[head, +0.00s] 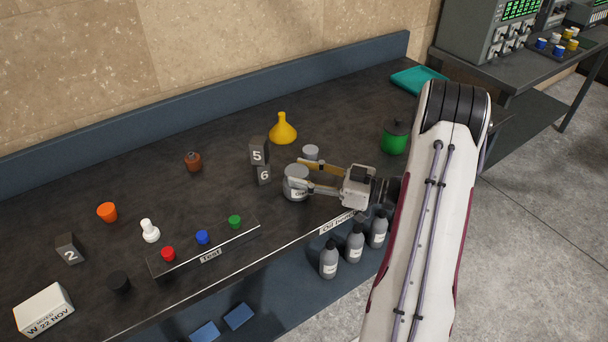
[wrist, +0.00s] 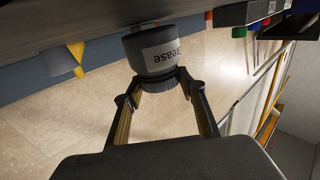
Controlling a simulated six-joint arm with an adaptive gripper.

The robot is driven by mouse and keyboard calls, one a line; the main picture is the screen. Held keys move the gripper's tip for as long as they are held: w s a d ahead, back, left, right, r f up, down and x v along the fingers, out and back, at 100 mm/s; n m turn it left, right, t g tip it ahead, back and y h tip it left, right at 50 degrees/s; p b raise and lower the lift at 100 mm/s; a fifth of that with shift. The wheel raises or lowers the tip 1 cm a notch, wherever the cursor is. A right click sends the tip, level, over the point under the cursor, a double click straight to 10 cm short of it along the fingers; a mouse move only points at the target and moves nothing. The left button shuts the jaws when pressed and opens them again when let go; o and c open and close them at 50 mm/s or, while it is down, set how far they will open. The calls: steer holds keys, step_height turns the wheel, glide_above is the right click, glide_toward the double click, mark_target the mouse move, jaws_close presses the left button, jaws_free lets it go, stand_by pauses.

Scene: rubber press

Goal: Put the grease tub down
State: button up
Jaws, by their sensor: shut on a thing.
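The grease tub (head: 296,188) is a grey cylinder with a white label, near the front middle of the dark bench. It also shows in the wrist view (wrist: 147,50), upside down in the picture, with "ease" legible on its label. My gripper (head: 298,178) reaches in from the right and is shut on the tub. In the wrist view my two fingers (wrist: 156,78) close around its ribbed grey lid end. The tub's base is close to the bench top (head: 240,290); I cannot tell if it touches.
Number blocks 5 and 6 (head: 261,165) stand just left of the tub, and a grey round item (head: 310,152) just behind it. A yellow funnel (head: 283,130) and green can (head: 395,138) stand farther back. The Test rack (head: 210,250) is front left. Grey bottles (head: 354,245) are below the edge.

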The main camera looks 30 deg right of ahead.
steer(key=shift+f, duration=0.25)
steer(key=shift+f, duration=0.15)
steer(key=o, duration=1.5)
steer(key=shift+v, duration=3.85)
steer(key=shift+o, duration=0.3)
